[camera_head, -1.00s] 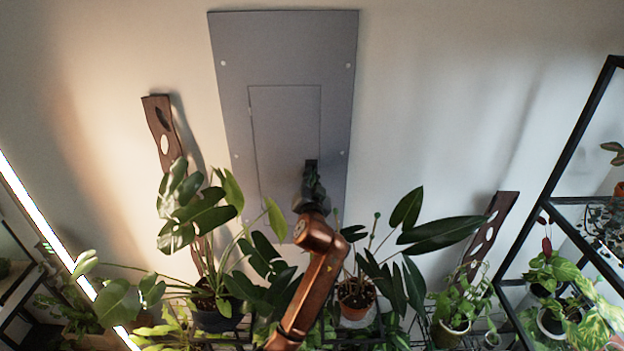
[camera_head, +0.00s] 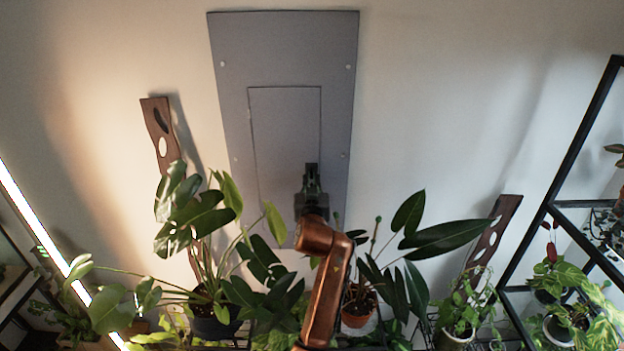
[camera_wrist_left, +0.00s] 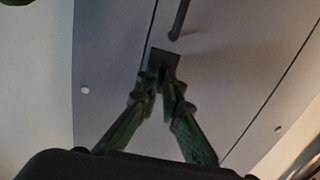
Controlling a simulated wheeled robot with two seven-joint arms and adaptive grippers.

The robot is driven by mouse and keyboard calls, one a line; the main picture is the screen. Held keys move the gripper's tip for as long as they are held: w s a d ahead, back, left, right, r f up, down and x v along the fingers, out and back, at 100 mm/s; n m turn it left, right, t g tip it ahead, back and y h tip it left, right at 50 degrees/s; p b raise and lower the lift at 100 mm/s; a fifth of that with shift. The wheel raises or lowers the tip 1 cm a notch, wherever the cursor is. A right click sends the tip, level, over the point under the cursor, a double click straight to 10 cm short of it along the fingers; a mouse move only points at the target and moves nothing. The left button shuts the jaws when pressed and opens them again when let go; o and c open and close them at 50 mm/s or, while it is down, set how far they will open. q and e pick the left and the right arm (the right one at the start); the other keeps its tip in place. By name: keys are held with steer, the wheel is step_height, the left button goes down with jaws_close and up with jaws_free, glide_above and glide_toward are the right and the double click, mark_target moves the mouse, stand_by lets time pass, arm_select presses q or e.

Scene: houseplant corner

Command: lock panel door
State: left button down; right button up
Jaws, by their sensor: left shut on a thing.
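The grey panel (camera_head: 285,50) is mounted on the wall, with a rectangular door (camera_head: 285,125) in its lower middle. The door looks closed, flush within its seam. My left gripper (camera_head: 311,168) is at the door's lower right edge. In the left wrist view its fingertips (camera_wrist_left: 163,82) come together at a small dark square latch piece (camera_wrist_left: 164,57) beside the door seam. The gripper is shut on this piece, and the fingers hide part of it. A dark bar-like handle (camera_wrist_left: 180,20) stands out from the panel nearby. My right gripper is not in view.
Leafy potted plants, one in a dark pot (camera_head: 215,322) and one in a terracotta pot (camera_head: 357,316), stand below the panel around my left arm. A black shelf frame (camera_head: 575,140) is at right.

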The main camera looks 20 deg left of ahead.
mark_target(312, 143)
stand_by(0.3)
arm_select(q)
steer(key=c, duration=2.1)
jaws_free()
step_height(312, 143, up, 10)
